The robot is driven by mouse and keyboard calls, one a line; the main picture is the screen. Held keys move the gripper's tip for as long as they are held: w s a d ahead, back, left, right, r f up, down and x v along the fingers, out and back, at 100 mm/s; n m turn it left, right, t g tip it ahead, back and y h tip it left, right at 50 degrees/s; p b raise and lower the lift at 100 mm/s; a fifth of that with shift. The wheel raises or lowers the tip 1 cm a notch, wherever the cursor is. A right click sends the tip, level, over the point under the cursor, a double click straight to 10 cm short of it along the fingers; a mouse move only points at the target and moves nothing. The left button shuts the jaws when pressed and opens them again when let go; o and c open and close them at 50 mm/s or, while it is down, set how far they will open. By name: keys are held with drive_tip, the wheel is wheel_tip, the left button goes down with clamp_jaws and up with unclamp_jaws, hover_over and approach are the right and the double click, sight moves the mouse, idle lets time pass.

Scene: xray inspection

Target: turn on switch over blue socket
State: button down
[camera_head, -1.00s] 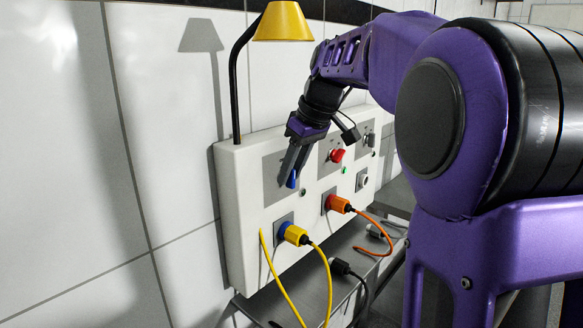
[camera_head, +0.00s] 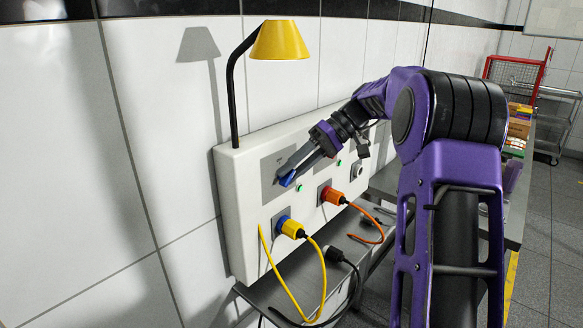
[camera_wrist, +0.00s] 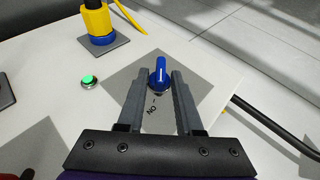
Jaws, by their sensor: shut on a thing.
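The blue rotary switch (camera_head: 288,178) is on a grey plate of the white wall box. My gripper (camera_head: 292,175) reaches it from the upper right. In the wrist view, the switch (camera_wrist: 159,77) stands between the two fingertips (camera_wrist: 162,75), with its white line along the fingers; an "ON" label lies beside it, upside down. My gripper is shut on the switch. A lit green lamp (camera_head: 299,187) sits just right of and below the switch; it also shows in the wrist view (camera_wrist: 88,80). The blue socket (camera_head: 280,223) below holds a yellow plug (camera_head: 291,229).
An orange plug (camera_head: 333,196) is in the socket to the right, with another green lamp (camera_head: 339,162) above it. A yellow lamp (camera_head: 279,41) on a black arm rises above the box. Loose cables hang over the grey shelf (camera_head: 270,292).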

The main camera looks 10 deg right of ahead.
drive_tip(key=shift+w+d+f+m+g+y, duration=0.15)
drive_tip(key=shift+m+g+y, duration=0.15)
drive_tip(key=shift+g+y, duration=0.35)
drive_tip(key=shift+y, duration=0.25)
drive_tip(key=c, duration=0.9)
unclamp_jaws()
